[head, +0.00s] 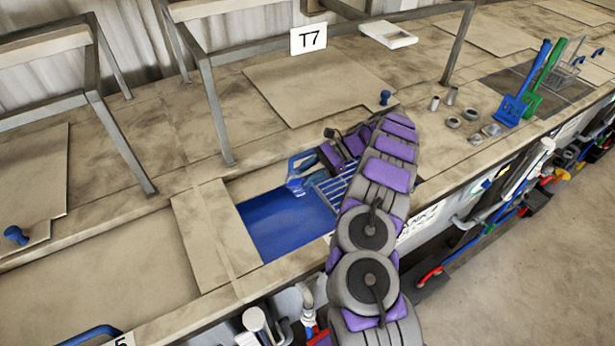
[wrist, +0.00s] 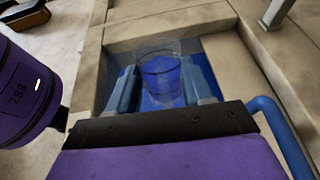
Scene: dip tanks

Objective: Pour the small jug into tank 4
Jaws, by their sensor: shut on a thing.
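The small jug (wrist: 162,72) is clear, and blue shows through it in the wrist view. My gripper (wrist: 161,85) is shut on it, one blue finger on each side. In the head view my gripper (head: 303,178) is over an open tank (head: 280,224) with a flat blue surface. The jug is hard to make out there, and I cannot tell its tilt or whether the blue is its contents. A front label reading "TANK" (head: 418,222) is partly hidden by my arm, so its number cannot be read.
A metal grid (head: 333,190) lies at the tank's right side, partly behind my arm. A flat lid (head: 215,238) lies left of the opening.

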